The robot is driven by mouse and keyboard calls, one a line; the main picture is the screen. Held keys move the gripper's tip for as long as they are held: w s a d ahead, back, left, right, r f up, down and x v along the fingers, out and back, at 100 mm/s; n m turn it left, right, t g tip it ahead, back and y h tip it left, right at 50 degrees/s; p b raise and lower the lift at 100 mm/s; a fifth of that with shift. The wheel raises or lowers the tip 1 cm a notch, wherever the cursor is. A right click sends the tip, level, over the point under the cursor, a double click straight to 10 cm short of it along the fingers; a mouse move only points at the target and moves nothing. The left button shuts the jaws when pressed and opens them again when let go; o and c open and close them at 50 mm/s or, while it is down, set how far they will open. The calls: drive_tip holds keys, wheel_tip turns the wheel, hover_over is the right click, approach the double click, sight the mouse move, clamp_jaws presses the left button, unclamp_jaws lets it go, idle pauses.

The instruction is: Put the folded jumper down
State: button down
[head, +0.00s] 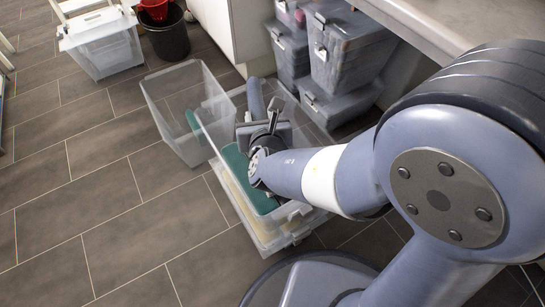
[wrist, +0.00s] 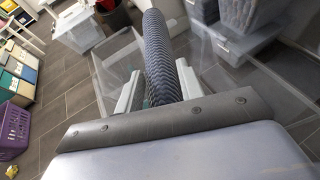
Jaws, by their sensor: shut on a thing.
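The folded jumper (wrist: 160,50) is a dark blue-grey, ribbed roll standing between the two pale fingers of my gripper (wrist: 159,70) in the wrist view. My gripper is shut on it. In the head view my gripper (head: 262,114) is over a clear open box, and the jumper (head: 255,96) shows as a narrow blue-grey strip beyond the wrist. The clear box (head: 282,236) below has something flat and teal (head: 236,168) in it. I cannot tell whether the jumper touches anything below; its lower end is hidden.
Another clear box (head: 168,122) stands just left of the box under my gripper. Stacked lidded grey boxes (head: 345,60) stand at the back right, by a counter (head: 440,22). A dark bin (head: 168,38) and a white-lidded box (head: 103,48) are farther back. The tiled floor at left is clear.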

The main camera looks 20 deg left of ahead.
wheel_tip(320, 180, down, 9)
drive_tip(key=b, duration=0.4)
drive_tip(key=shift+r, duration=0.1)
drive_tip(key=shift+f+b, duration=0.35)
drive_tip(key=shift+f, duration=0.05)
drive_tip(key=shift+f+b, duration=0.25)
drive_tip(key=shift+b, duration=0.1)
drive_tip(key=c, duration=0.9)
unclamp_jaws()
drive_tip(key=shift+r, duration=0.15)
